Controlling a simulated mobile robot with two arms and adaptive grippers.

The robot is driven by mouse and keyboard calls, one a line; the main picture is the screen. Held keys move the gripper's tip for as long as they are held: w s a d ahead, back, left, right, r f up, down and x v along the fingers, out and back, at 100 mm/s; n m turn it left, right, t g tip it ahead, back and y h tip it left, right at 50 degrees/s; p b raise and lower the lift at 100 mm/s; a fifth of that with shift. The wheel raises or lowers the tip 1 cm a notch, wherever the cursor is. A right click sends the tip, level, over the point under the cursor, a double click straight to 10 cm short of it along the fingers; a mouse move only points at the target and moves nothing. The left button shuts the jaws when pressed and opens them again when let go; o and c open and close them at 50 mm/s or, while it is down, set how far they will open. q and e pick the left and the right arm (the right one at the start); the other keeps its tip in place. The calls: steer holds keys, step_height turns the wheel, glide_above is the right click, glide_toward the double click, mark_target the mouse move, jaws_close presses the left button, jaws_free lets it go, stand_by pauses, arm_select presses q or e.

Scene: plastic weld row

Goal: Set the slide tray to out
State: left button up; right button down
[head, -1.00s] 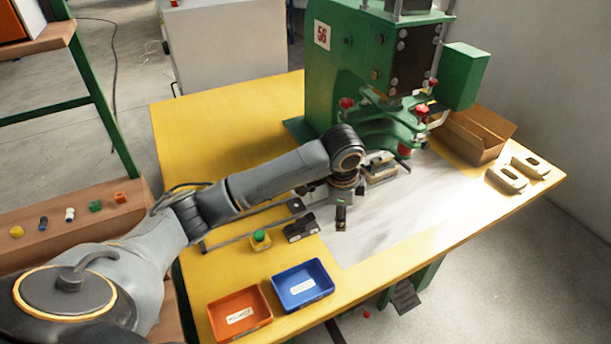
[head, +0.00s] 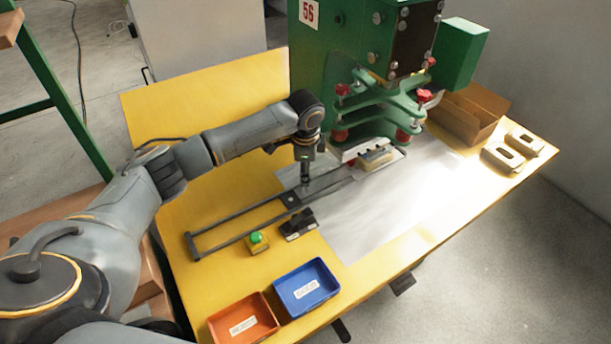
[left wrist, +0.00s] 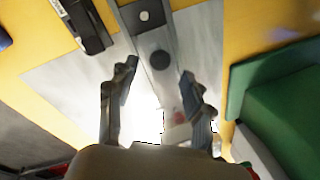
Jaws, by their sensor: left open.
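The slide tray (head: 376,160) is a metal plate carrying a pale block, at the press end of a grey rail frame (head: 225,238). It sits under the front of the green press. In the left wrist view, a dark round knob (left wrist: 160,60) stands on a grey strip. My left gripper (head: 306,192) points down just above the rails, beside the dark plate. Its fingers (left wrist: 155,95) are apart with nothing held; the knob is beyond their tips. My right gripper is not in view.
The green press (head: 345,60) stands behind the tray. A black clamp-like block (head: 298,224) and a green button box (head: 257,243) lie in front of the rails. Blue (head: 305,312) and orange (head: 265,332) trays stand at the front edge. A cardboard box (head: 462,115) is at right.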

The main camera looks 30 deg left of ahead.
arm_select(q)
steer(key=f, duration=0.3)
steer(key=shift+w+a+f, duration=0.1)
steer(key=shift+w+f, duration=0.1)
steer(key=shift+w, duration=0.1)
steer(key=shift+a+f, duration=0.1)
steer(key=shift+f, duration=0.2)
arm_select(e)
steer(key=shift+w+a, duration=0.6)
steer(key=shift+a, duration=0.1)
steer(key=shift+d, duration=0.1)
arm_select(q)
steer(key=shift+c, duration=0.6)
jaws_close()
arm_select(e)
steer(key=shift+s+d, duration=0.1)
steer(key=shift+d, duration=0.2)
